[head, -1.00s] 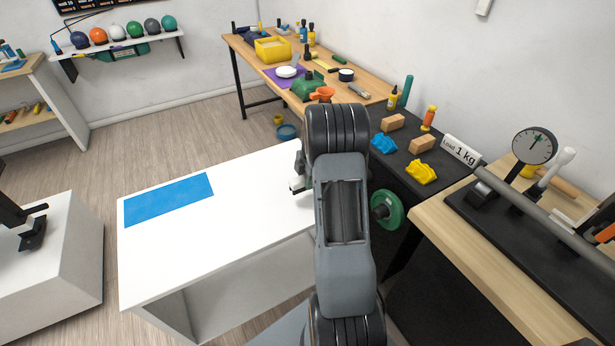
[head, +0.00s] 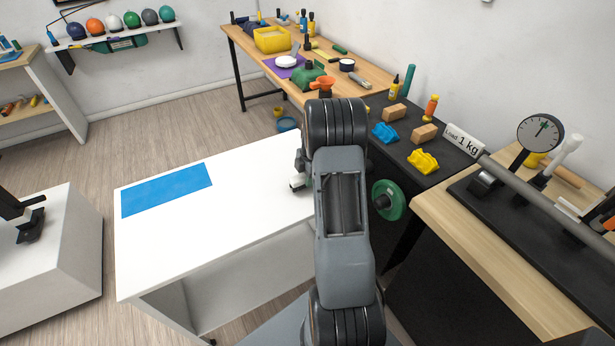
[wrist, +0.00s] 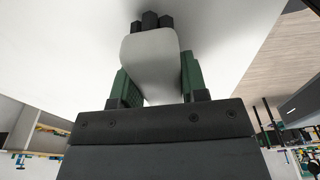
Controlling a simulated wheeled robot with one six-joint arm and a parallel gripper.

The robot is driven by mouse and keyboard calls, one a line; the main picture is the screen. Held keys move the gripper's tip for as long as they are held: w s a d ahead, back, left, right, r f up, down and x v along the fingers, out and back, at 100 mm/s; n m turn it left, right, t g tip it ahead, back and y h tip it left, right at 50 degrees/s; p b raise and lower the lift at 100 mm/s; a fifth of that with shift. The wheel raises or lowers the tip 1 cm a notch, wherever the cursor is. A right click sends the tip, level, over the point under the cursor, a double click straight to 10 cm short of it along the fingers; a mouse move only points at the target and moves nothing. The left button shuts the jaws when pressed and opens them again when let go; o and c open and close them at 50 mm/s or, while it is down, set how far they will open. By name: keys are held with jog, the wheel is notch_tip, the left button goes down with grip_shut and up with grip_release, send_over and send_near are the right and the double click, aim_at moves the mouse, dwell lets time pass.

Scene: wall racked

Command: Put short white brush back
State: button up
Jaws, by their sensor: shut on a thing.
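The short white brush (wrist: 150,52) is between the green-padded fingers of my gripper (wrist: 157,82) in the wrist view. Its pale, smooth body fills the gap between the fingers, and dark pieces show at its far end. My gripper is shut on it. In the head view my gripper is mostly hidden behind my own arm, over the white table (head: 240,215). A small white bit beside the arm there may be the brush. I cannot tell where the brush's place is.
A blue mat (head: 166,190) lies on the table's left part; the white surface between it and my arm is bare. A black bench (head: 395,151) with blue and yellow pieces stands to the right. A wooden bench with a dial gauge (head: 540,132) is at far right.

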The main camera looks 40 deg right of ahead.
jog(key=shift+f+b, duration=0.5)
jog(key=shift+f, duration=0.15)
jog(key=o, duration=1)
jog(key=r, duration=0.4)
jog(key=d+r, duration=0.1)
jog(key=r, duration=0.8)
jog(key=shift+s+d+r, duration=0.1)
jog(key=shift+d+r, duration=0.25)
jog(key=shift+r, duration=0.05)
